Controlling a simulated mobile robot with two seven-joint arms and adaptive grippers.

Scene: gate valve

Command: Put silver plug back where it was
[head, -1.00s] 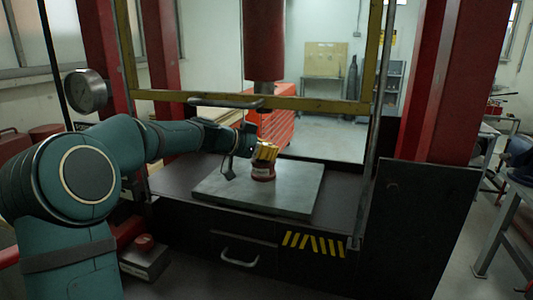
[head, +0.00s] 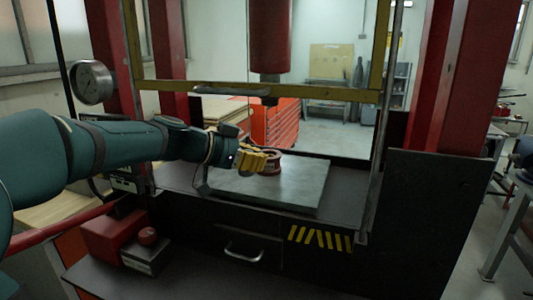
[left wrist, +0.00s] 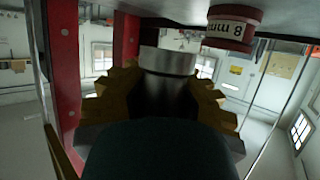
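My left gripper (head: 262,158) has yellow fingers and is low over the grey plate, at the left side of the red ring. In the left wrist view its fingers (left wrist: 165,95) stand on both sides of a cylinder, the silver plug (left wrist: 168,60), bright at the far end and dark nearer the palm. The fingers look closed on it. The red ring-shaped holder (head: 272,165) stands on the plate; its "8 mm" label shows upside down in the left wrist view (left wrist: 234,28), apart from the plug. In the head view I cannot make out the plug. My right gripper is out of view.
The grey plate (head: 295,190) lies on the dark press bed, under the red ram (head: 270,35). Red posts stand at both sides. A red box (head: 112,235) is at front left. The plate's right half is clear.

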